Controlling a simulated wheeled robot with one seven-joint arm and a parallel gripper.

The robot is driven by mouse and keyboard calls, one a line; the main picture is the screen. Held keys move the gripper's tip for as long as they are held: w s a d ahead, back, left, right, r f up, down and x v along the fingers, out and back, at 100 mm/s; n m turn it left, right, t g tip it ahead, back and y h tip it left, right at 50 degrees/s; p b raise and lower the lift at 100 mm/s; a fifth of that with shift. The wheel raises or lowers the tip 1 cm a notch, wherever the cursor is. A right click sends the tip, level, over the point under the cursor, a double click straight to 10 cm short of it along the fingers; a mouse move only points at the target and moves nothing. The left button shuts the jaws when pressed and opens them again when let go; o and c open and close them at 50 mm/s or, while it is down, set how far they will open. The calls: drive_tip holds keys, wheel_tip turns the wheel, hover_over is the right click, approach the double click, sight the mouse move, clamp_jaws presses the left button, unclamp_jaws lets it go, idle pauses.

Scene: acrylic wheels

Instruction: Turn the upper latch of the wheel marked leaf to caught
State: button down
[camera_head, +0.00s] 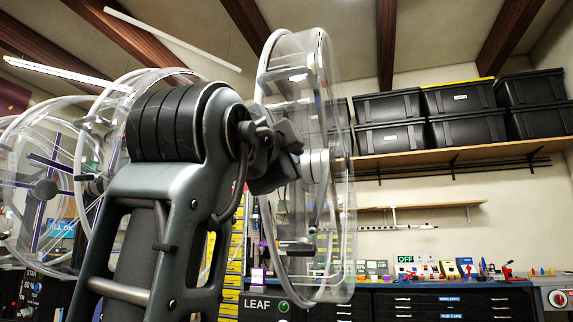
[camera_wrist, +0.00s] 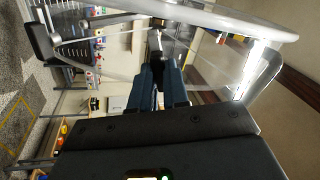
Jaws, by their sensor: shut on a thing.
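The clear acrylic wheel marked leaf (camera_head: 297,45) stands upright in the middle of the head view, seen nearly edge-on, above a dark sign reading LEAF (camera_head: 258,304). A dark latch (camera_head: 300,247) shows low on this wheel. The upper latch is hidden or unclear in the head view, behind my arm. In the wrist view, the wheel's pale rim (camera_wrist: 240,22) curves across the top. My gripper (camera_wrist: 158,72) has blue fingers, shut on a small dark piece, seemingly the upper latch lever (camera_wrist: 157,42). Its turned position cannot be told.
Other clear wheels (camera_head: 40,187) stand at the left, behind my arm. A blue-topped workbench with dark drawers (camera_head: 450,303) runs along the right. Black bins (camera_head: 463,98) sit on a wall shelf (camera_head: 450,151) above it.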

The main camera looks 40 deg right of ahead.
drive_tip(key=shift+f, duration=0.1)
drive_tip(key=shift+m+b, duration=1.95)
drive_tip(key=shift+m, duration=0.05)
drive_tip(key=c, duration=1)
unclamp_jaws()
drive_tip(key=shift+a, duration=0.1)
drive_tip(key=b+v, duration=0.2)
drive_tip(key=v, duration=0.5)
